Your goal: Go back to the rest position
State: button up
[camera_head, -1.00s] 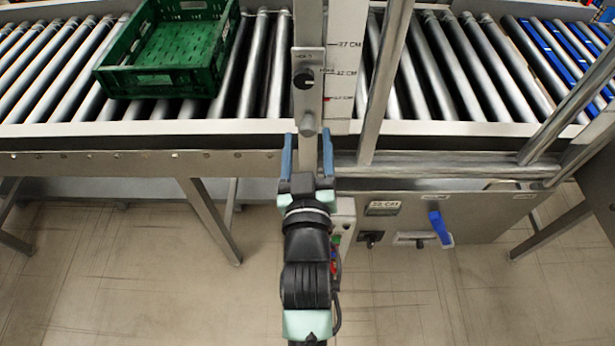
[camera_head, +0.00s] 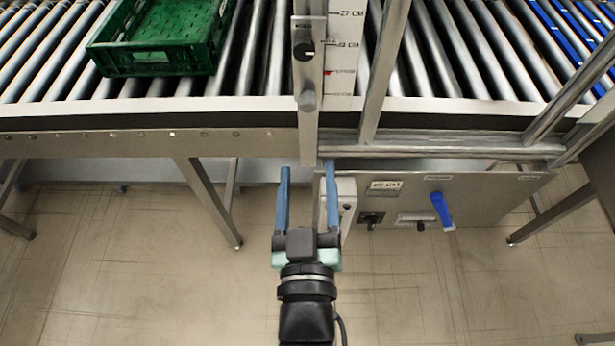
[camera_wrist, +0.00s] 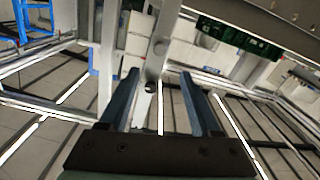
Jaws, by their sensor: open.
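My gripper (camera_head: 308,180) is open and empty in the head view. Its two blue fingers point toward the conveyor, in front of and below its front rail, at the foot of the upright metal post. In the wrist view my gripper (camera_wrist: 162,85) shows as two dark blue fingers spread apart with nothing between them. No object is held.
A green crate (camera_head: 150,63) lies on the roller conveyor at upper left. A control panel with a blue handle (camera_head: 441,209) is at right. Open floor lies below.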

dwell(0.4)
jog(key=w+r+m+t+p, duration=0.1)
jog(key=w+r+t, duration=0.15)
jog(key=r, duration=1.55)
jog(key=w+r+m+t+p, duration=0.15)
jog(key=r+t, duration=0.25)
jog(key=r, duration=1.3)
jog(key=s+r+t+p, duration=0.1)
jog(key=s+r+t, duration=0.3)
jog(key=r, duration=0.9)
notch_tip(320, 180, down, 38)
jog(key=g+b, duration=0.1)
jog(key=b, duration=3.7)
jog(key=shift+s+r, duration=0.2)
jog(key=shift+s, duration=0.15)
